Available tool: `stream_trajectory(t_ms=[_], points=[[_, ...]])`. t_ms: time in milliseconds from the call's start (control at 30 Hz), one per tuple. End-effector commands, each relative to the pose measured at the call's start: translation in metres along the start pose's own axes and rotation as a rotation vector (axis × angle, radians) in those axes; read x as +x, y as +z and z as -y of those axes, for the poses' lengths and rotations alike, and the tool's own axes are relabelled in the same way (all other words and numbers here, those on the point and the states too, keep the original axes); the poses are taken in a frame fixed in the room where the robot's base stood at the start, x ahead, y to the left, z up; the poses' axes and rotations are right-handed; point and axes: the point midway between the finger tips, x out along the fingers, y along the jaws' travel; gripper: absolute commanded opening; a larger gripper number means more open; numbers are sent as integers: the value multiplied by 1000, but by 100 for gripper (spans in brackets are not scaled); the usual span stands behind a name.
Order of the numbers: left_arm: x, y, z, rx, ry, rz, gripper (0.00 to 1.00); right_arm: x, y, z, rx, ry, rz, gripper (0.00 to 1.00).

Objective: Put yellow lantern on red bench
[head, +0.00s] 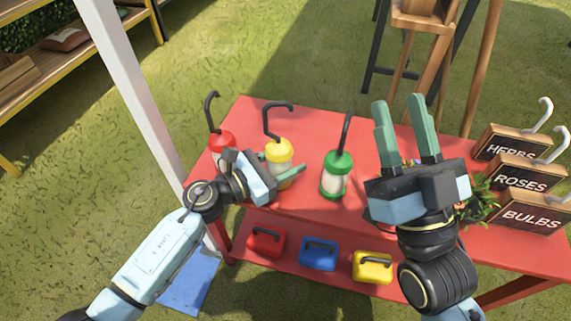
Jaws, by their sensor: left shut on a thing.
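The yellow lantern (279,151) has a dark hook on top and stands at or just above the red bench (310,198), between the red and green lanterns; I cannot tell whether its base touches. My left gripper (283,177) is shut on the yellow lantern, with its fingers across the lower part and hiding some of it. My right gripper (405,112) is raised over the right half of the bench. Its two green fingers are apart with nothing between them.
A red lantern (222,140) stands left and a green lantern (337,176) right of the yellow one. Signs (521,178) and a plant (480,204) are at the bench's right. Red, blue (319,254) and yellow boxes sit on the lower shelf. A white post (130,80) rises left.

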Motion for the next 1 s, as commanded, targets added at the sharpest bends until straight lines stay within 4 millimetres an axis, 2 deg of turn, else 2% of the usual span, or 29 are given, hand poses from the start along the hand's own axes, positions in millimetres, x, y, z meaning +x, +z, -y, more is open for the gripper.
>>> stream_trajectory(t_ms=[500,533,700,1000], points=[[0,-6,0,0,1,3,19,-3,-7,0,0,-1,-77,36],[0,-7,0,0,0,1,51,-3,-8,0,0,-1,-84,36],[0,-6,0,0,1,1,72,-3,-8,0,0,-1,-80,36],[0,-6,0,0,1,1,72,-2,-8,0,0,-1,-78,36]])
